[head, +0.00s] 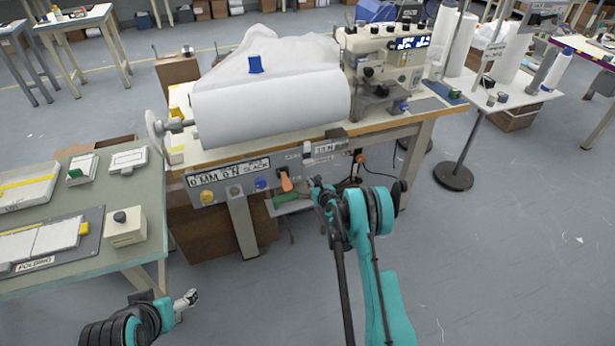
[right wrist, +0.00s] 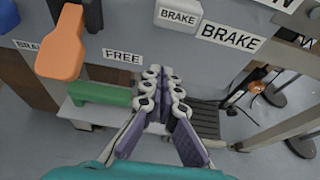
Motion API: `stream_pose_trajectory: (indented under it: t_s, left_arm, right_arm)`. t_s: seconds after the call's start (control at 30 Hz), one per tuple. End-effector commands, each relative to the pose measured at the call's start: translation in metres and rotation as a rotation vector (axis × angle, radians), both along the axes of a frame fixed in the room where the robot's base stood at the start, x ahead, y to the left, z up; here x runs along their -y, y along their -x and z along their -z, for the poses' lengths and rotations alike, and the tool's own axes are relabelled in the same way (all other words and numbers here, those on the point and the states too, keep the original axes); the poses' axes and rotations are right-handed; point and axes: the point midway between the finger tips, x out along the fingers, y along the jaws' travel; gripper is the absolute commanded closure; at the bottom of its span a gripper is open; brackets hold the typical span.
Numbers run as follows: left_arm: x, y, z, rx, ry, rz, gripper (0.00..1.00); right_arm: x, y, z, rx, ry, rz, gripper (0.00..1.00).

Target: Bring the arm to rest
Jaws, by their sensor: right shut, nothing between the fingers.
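My right gripper (head: 317,186) is in front of the sewing table's front panel, to the right of the orange lever (head: 286,181). In the right wrist view its fingers (right wrist: 165,77) are together with nothing between them. The orange lever (right wrist: 62,45) hangs down to the left of the fingers, near the FREE label (right wrist: 122,56), apart from the gripper. The BRAKE labels (right wrist: 231,37) are above and to the right. My left gripper (head: 190,298) is low at the left, beside the folding table; its fingers are too small to tell open from shut.
A large white fabric roll (head: 270,105) and a sewing machine (head: 390,60) stand on the sewing table. A green part (right wrist: 100,93) sits close left of the right fingers. The folding table (head: 140,215) is at left. A round stand base (head: 453,176) is on the floor at right.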

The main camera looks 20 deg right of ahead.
Motion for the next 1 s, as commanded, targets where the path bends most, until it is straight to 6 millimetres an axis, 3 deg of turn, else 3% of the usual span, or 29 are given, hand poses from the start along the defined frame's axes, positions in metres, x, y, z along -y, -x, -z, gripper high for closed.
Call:
stream_pose_trajectory:
  t_s: [0.03, 0.3, 0.67, 0.77, 1.0]
  left_arm:
    - [0.000, -0.001, -0.013, 0.000, 0.000, 0.000, 0.22]
    - [0.000, 0.000, -0.027, 0.000, 0.000, 0.000, 0.22]
    - [0.000, 0.000, -0.029, 0.000, 0.000, 0.000, 0.22]
    - [0.000, 0.000, -0.029, 0.000, 0.000, 0.000, 0.22]
    - [0.000, 0.000, -0.029, 0.000, 0.000, 0.000, 0.22]
  right_arm:
    - [0.001, 0.014, -0.013, 0.000, 0.000, 0.001, 1.00]
    - [0.002, 0.061, -0.026, -0.002, 0.001, 0.000, 1.00]
    - [0.000, 0.073, -0.036, -0.007, 0.031, -0.016, 1.00]
    - [-0.008, 0.071, -0.059, -0.022, 0.128, -0.067, 1.00]
    - [-0.044, 0.089, -0.151, -0.082, 0.582, -0.320, 1.00]
